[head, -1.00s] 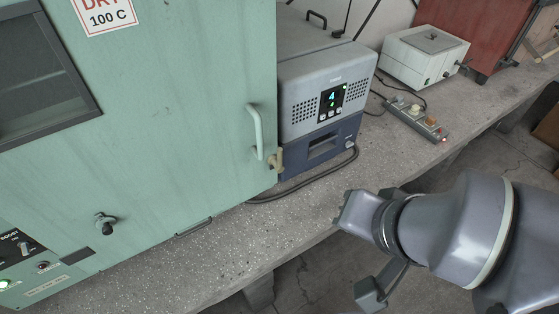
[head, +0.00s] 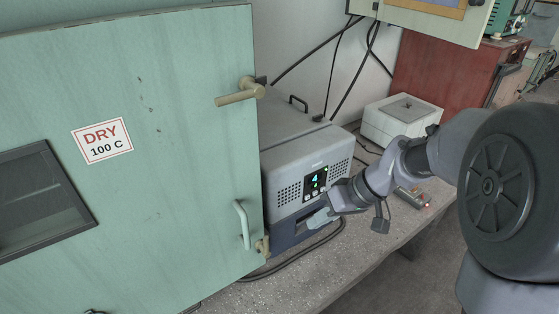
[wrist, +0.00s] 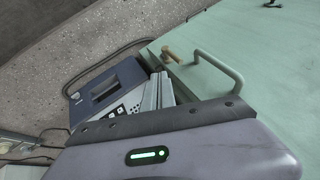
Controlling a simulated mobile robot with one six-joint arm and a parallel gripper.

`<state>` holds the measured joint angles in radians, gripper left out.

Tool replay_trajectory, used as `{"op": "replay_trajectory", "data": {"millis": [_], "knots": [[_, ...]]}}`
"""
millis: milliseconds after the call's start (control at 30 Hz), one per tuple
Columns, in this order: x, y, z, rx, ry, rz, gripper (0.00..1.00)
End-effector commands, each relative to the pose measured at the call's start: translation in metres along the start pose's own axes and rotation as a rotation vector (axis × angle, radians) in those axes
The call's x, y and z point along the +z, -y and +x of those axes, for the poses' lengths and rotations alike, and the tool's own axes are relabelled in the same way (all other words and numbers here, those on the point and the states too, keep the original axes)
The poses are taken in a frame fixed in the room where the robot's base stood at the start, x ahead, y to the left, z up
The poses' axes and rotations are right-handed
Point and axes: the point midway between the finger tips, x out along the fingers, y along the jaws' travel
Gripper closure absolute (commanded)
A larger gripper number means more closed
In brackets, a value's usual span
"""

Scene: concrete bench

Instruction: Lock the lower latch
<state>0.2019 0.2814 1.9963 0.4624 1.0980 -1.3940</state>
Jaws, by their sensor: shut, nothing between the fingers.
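The lower latch (head: 262,247) is a small tan lever at the lower right edge of the green cabinet door (head: 180,190). It looks roughly upright beside the door edge, not laid across the door. In the wrist view the latch (wrist: 170,55) shows beyond my fingers, close to the door's pale green handle (wrist: 222,68). My gripper (head: 316,218) is shut and empty, to the right of the latch and apart from it, in front of the grey-blue instrument. Its fingers (wrist: 158,92) also show in the wrist view.
The upper latch (head: 240,93) lies across the door's edge. The grey-blue instrument (head: 290,165) stands right of the cabinet, close behind my gripper. Black cables (head: 300,262) lie on the concrete bench (head: 300,290). A white box (head: 400,118) and power strip (head: 410,195) are farther right.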

Motion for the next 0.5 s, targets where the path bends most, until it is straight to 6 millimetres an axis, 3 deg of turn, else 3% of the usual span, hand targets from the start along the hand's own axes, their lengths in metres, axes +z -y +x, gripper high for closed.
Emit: {"op": "replay_trajectory", "data": {"millis": [200, 500], "knots": [[-0.013, -0.024, 0.019, -0.057, -0.016, -0.087, 1.0], [-0.012, -0.024, 0.021, -0.058, -0.016, -0.091, 1.0]]}}
